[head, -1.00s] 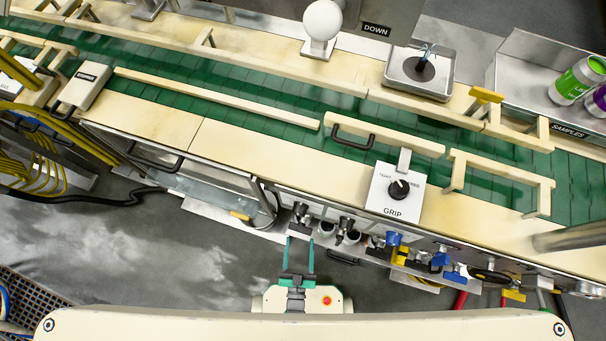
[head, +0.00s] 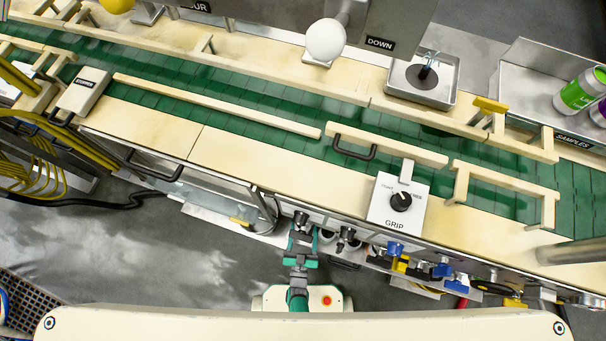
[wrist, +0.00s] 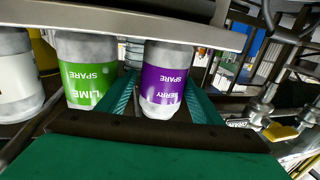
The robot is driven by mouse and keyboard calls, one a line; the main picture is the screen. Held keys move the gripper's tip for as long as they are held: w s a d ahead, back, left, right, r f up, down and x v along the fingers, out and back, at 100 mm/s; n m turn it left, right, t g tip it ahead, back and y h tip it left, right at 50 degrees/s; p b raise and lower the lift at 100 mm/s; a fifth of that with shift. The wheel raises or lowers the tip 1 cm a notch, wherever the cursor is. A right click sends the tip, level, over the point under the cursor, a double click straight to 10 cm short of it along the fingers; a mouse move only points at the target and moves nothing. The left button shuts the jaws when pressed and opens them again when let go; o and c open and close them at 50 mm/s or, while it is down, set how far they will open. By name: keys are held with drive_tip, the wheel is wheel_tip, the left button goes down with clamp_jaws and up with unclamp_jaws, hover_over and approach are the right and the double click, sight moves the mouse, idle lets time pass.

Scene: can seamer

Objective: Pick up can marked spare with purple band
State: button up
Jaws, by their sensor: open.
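The purple-banded can (wrist: 166,80), printed SPARE and BERRY, shows in the wrist view below a pale ledge. My gripper (wrist: 163,100) is open, with one green finger on each side of this can. I cannot tell whether either finger touches it. The green-banded can (wrist: 88,75), printed SPARE and LIME, stands just left of the left finger. In the head view my gripper (head: 303,236) reaches to the front edge of the conveyor bench, and the spare cans are not clearly visible there.
A pale ledge (wrist: 120,18) lies close over the cans. Another can (wrist: 18,80) stands at the far left. Valves and fittings (head: 440,268) line the bench front to the right of my gripper. A samples tray (head: 535,78) holds a green can (head: 578,92) and a purple one.

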drive_tip(key=w, duration=0.4)
drive_tip(key=shift+w, duration=0.35)
drive_tip(key=shift+f, duration=0.1)
drive_tip(key=c, duration=0.8)
drive_tip(key=shift+r, duration=0.3)
